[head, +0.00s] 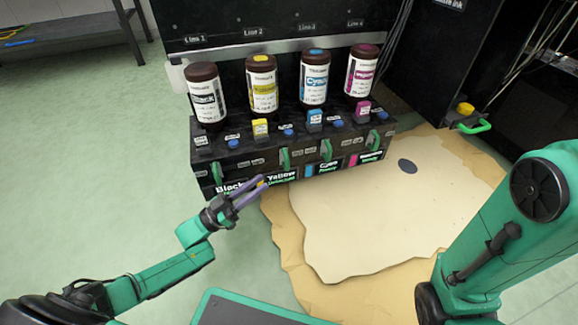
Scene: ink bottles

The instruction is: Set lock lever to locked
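A black ink unit (245,160) stands ahead with a row of bottles on top. Its front has green levers: one over the Black label (216,172), one over Yellow (285,159), one over Cyan (326,149) and one over Magenta (374,140). Which of them is the task's lock lever, and their lock marks, I cannot read. My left gripper (264,182) is in front of the unit's lower front, between the Black and Yellow labels. Its fingers look slightly apart, with nothing held; contact with the unit cannot be told.
Black (207,98), yellow (262,88), cyan (314,80) and magenta (361,74) bottles stand upright on the unit. Torn cardboard (400,210) lies on the floor.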

